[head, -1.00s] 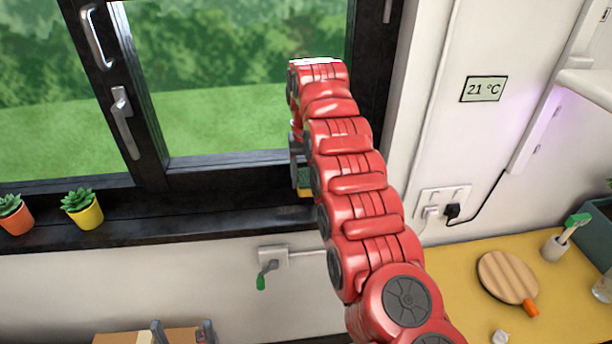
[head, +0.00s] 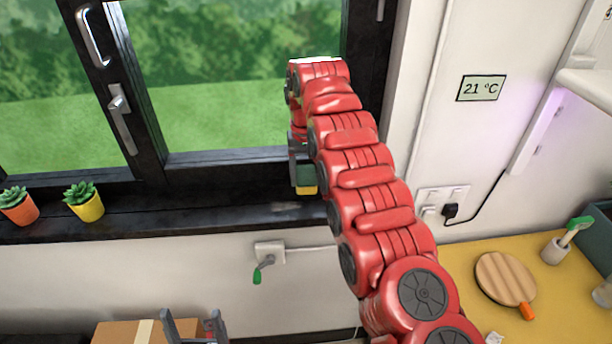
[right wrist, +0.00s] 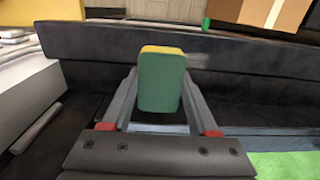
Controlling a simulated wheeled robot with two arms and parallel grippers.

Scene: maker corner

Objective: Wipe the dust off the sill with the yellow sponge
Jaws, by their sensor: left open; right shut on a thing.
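The sponge (head: 306,184), green with a yellow layer, is held in my right gripper (head: 301,170) over the dark window sill (head: 160,222). In the right wrist view the sponge (right wrist: 160,82) sits between the two fingers of my right gripper (right wrist: 158,100), which is shut on it. I cannot tell if the sponge touches the sill. A pale dust smudge (head: 290,207) lies on the sill just in front of the sponge; it also shows in the right wrist view (right wrist: 194,62). My left gripper (head: 195,322) is open and empty, low in the head view.
A yellow pot (head: 89,208) and an orange pot (head: 20,208) with succulents stand on the sill's left part. A cardboard box (head: 120,333) is below. A yellow table (head: 460,290) with a round board is right.

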